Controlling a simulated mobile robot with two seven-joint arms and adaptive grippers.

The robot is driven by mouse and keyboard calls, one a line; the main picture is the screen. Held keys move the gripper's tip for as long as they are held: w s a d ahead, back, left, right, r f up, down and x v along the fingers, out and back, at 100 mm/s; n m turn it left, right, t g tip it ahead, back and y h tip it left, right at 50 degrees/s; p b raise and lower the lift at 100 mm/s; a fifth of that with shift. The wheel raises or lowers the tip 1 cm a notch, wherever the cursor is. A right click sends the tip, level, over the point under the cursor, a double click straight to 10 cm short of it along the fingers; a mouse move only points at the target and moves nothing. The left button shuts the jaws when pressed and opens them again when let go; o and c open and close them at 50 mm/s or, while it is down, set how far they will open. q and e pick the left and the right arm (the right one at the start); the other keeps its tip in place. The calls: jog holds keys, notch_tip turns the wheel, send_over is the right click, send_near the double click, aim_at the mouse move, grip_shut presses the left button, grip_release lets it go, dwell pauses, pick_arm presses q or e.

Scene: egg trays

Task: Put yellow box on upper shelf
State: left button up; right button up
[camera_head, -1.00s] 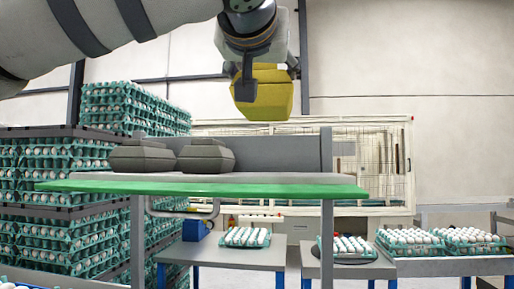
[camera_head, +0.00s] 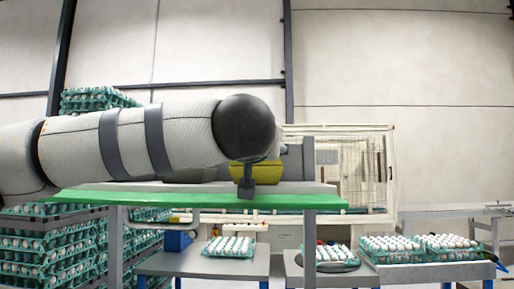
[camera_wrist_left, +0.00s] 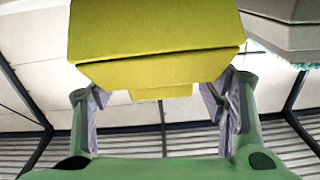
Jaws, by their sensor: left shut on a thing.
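The yellow box (camera_head: 268,173) is at the right part of the upper shelf (camera_head: 290,187), which has a green front edge. My left gripper (camera_head: 246,182) is shut on the box, and my arm hides part of it. In the left wrist view the yellow box (camera_wrist_left: 155,40) lies between the two fingers (camera_wrist_left: 163,100). The box is at shelf height; I cannot tell whether it rests on the surface. My right gripper is not in view.
A grey box (camera_head: 195,176) on the shelf is mostly hidden behind my left arm; a grey box (camera_wrist_left: 285,35) shows beside the yellow one in the wrist view. Egg trays stand on lower tables (camera_head: 205,263) and in stacks at left. The shelf's right end is clear.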

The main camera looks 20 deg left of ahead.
pick_arm(q)
jog(key=o, duration=1.9)
jog(key=shift+r, duration=0.1)
jog(key=v, duration=1.2)
